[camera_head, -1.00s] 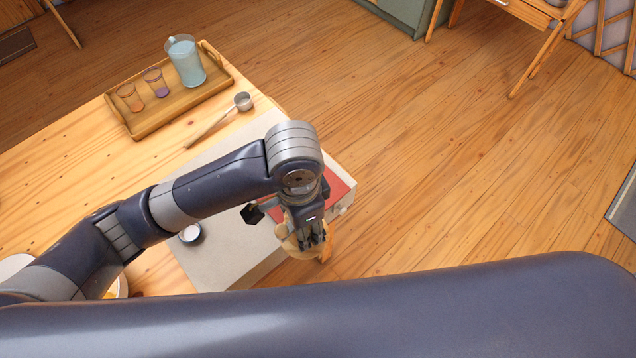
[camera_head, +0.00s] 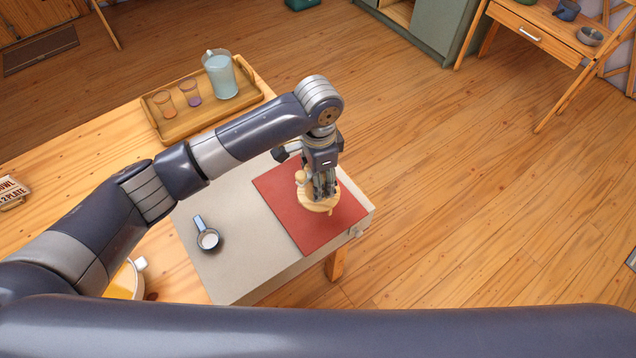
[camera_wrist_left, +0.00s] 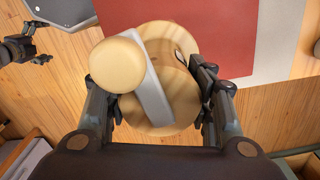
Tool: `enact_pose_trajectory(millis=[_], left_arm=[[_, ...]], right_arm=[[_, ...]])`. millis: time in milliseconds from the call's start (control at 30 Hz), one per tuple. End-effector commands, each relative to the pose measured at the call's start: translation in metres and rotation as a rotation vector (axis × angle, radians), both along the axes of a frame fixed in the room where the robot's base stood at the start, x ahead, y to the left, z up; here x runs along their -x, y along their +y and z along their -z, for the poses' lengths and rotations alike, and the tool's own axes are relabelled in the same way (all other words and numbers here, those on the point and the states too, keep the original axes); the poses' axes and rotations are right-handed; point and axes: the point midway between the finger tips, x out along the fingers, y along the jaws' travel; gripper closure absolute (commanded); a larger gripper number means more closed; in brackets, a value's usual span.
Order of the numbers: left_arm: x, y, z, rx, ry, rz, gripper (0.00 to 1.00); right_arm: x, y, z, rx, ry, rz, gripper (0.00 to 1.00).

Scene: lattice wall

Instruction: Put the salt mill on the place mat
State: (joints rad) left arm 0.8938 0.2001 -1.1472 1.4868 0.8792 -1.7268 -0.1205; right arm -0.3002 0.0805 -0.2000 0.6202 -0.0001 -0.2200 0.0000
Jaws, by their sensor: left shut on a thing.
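The salt mill (camera_head: 318,204) is pale wood with a wide round base. My left gripper (camera_head: 322,190) is shut on it. The red place mat (camera_head: 290,206) lies on a pale grey worktop. In the head view the mill overlaps the mat's right part; I cannot tell whether it touches it. My right gripper (camera_wrist_left: 22,50) shows small at the wrist view's left edge, its fingers apart.
A wooden tray (camera_head: 178,126) with a jug (camera_head: 220,76) and two cups stands at the back left. The worktop's right edge is close to the mat.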

Motion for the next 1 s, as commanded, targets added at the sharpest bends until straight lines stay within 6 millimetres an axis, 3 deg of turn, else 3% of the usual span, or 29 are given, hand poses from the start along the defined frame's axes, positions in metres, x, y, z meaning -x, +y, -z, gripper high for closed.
enact_pose_trajectory(millis=[233, 600, 633, 700, 1000], left_arm=[[-0.001, 0.001, 0.031, 0.0, -0.001, -0.001, 0.8], [-0.001, 0.0, 0.037, 0.001, -0.001, 0.0, 0.8], [-0.001, 0.0, 0.037, 0.0, -0.001, 0.0, 0.44], [-0.001, 0.0, 0.037, 0.0, -0.001, 0.0, 0.3], [-0.001, 0.0, 0.036, 0.001, -0.001, 0.0, 0.3]], right_arm=[[0.0, 0.0, -0.01, 0.0, 0.0, 0.0, 0.0], [0.0, 0.0, -0.009, 0.0, 0.0, 0.0, 0.0], [0.0, 0.0, -0.01, 0.0, 0.0, 0.0, 0.0], [0.0, 0.0, -0.009, 0.0, 0.0, 0.0, 0.0], [0.0, 0.001, -0.01, -0.001, 0.0, 0.0, 0.0]])
